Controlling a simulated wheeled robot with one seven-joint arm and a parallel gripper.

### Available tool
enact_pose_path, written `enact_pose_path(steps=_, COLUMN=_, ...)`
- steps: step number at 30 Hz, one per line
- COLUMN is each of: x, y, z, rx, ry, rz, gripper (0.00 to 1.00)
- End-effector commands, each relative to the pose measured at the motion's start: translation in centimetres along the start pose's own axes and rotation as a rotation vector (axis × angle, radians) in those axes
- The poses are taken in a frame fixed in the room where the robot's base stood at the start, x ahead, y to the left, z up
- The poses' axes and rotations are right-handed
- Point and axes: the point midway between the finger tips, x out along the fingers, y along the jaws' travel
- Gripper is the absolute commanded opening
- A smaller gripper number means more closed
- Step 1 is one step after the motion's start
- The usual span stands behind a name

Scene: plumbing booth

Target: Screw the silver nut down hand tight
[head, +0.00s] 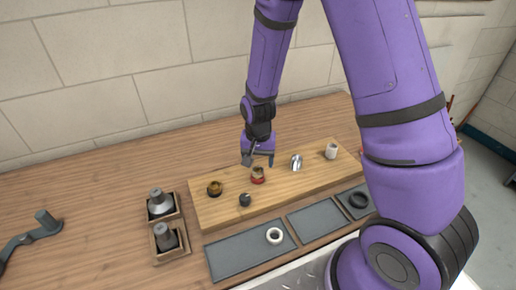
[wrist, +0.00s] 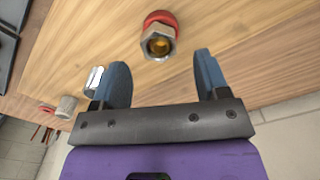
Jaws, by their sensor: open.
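The silver hex nut (wrist: 157,44) shows in the wrist view around a brass-coloured core, with a red collar (wrist: 160,18) behind it. In the head view this red-collared fitting (head: 258,176) stands on the wooden board (head: 318,174); the nut is too small there to make out clearly. My gripper (wrist: 165,68) is open and empty. In the wrist view the nut lies beyond the fingertips, roughly between their lines and apart from both. In the head view my gripper (head: 257,163) hangs just above and behind the fitting.
The board also holds a brass ring (head: 215,188), a dark knob (head: 245,199), a shiny silver cylinder (head: 296,162) and a white cylinder (head: 331,151). Grey trays with a white ring (head: 274,235) and a black ring (head: 360,199) lie in front. Two wooden boxes (head: 166,238) stand left.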

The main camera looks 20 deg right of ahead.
Motion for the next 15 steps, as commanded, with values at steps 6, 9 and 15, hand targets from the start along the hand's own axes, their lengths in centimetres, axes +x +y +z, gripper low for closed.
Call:
enact_pose_path(steps=6, x=2.5, y=0.0, z=0.0, rx=0.0, ry=-0.002, rz=0.001, gripper=0.68)
enact_pose_path(steps=9, x=3.0, y=0.0, z=0.0, rx=0.0, ry=0.0, rz=-0.001, gripper=0.68)
enact_pose_path(steps=15, x=3.4, y=0.0, z=0.0, rx=0.0, ry=0.0, rz=-0.001, gripper=0.68)
